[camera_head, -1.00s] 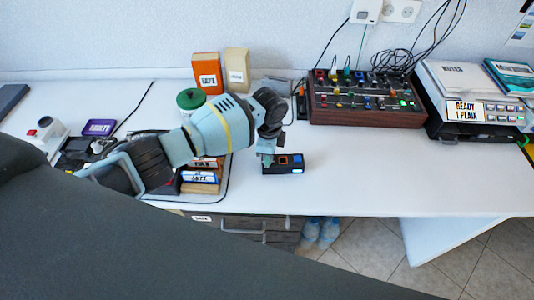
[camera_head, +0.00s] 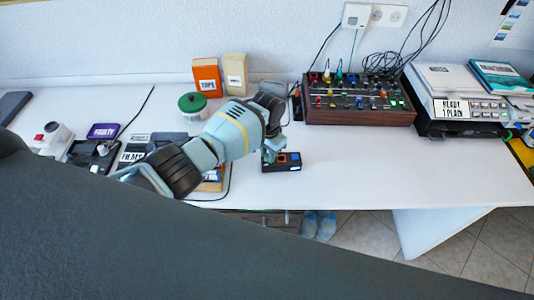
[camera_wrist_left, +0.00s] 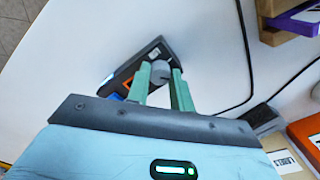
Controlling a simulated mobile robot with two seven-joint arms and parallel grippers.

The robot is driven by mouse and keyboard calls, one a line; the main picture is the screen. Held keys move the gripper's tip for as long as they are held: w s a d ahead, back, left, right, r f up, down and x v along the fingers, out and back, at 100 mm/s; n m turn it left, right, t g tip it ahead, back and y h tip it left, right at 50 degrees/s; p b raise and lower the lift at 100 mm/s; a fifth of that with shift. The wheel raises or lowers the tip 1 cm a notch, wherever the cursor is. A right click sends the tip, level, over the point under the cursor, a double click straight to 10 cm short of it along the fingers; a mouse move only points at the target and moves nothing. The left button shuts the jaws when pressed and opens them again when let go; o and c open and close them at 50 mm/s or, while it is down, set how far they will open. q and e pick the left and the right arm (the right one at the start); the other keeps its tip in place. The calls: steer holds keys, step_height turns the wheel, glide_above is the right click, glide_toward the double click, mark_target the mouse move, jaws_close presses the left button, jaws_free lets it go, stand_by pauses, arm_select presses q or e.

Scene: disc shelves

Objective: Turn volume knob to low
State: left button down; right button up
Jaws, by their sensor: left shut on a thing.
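A small black device (camera_head: 288,166) with an orange-framed part and a blue part on its top lies near the front edge of the white desk. In the left wrist view the device (camera_wrist_left: 125,75) shows a round grey knob (camera_wrist_left: 160,72) at one end. My left gripper (camera_head: 269,155) reaches down to the left end of the device. In the left wrist view its two green fingers (camera_wrist_left: 162,80) are shut on the knob, one on each side. The knob's pointer and the low mark cannot be made out. My right gripper is not in view.
A wood-sided mixer (camera_head: 360,116) with cables stands at the back, beside a printer-like machine (camera_head: 455,112). Orange (camera_head: 206,78) and cream boxes and a green-lidded jar (camera_head: 192,104) stand behind my arm. The desk right of the device is clear.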

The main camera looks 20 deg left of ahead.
arm_select(q)
steer(key=n, duration=1.1)
steer(key=shift+n, duration=0.4)
stand_by(0.3)
steer(key=c, duration=1.2)
jaws_free()
steer(key=shift+r, duration=0.1)
steer(key=shift+r, duration=3.8)
